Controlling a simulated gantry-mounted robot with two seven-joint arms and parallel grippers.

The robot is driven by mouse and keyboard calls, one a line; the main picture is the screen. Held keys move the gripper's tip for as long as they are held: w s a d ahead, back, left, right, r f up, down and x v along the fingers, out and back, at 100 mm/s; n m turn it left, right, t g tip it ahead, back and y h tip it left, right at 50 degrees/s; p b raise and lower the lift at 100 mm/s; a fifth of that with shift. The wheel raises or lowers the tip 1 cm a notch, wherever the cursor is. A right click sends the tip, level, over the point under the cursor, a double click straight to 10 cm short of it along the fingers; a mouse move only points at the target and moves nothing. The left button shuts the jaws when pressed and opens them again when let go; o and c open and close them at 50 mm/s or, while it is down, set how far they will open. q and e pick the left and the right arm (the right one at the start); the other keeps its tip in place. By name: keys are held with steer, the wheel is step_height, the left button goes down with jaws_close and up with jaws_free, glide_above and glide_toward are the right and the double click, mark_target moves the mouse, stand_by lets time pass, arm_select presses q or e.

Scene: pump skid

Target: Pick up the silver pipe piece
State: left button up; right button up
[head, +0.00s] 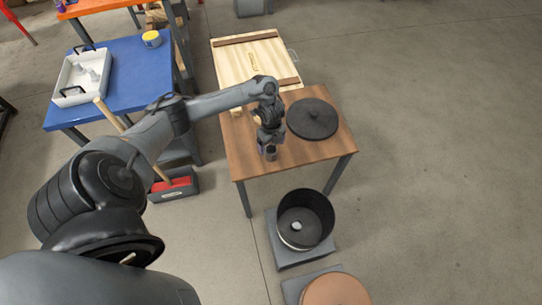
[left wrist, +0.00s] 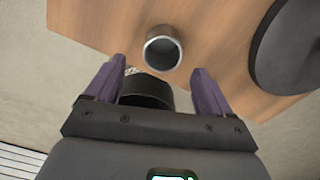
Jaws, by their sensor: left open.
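The silver pipe piece (left wrist: 163,38) is a short hollow tube with a bright rim. In the left wrist view its open end faces the camera, and it appears to stand upright on the wooden table (left wrist: 100,22) near its edge. My left gripper (left wrist: 158,66) is open, with its two purple fingers on either side of the view and the pipe piece just beyond the gap between them. In the head view my left gripper (head: 268,150) points down over the near part of the table (head: 310,150) and hides the pipe piece. My right gripper is not in view.
A round black lid (head: 312,118) lies on the table to the right of the gripper. A wooden crate (head: 240,62) is behind, and a blue table (head: 118,95) with a white tray (head: 72,98) is at left.

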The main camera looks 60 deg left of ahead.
mark_target(271, 149)
arm_select(q)
steer(key=f, duration=0.1)
steer(key=f+b, duration=0.1)
steer(key=f, duration=0.1)
steer(key=f+b, duration=0.1)
steer(key=shift+w+a+f, duration=0.1)
steer(key=shift+a+f, duration=0.2)
steer(key=shift+f, duration=0.45)
steer(key=c, duration=1.2)
steer(key=shift+r, duration=0.1)
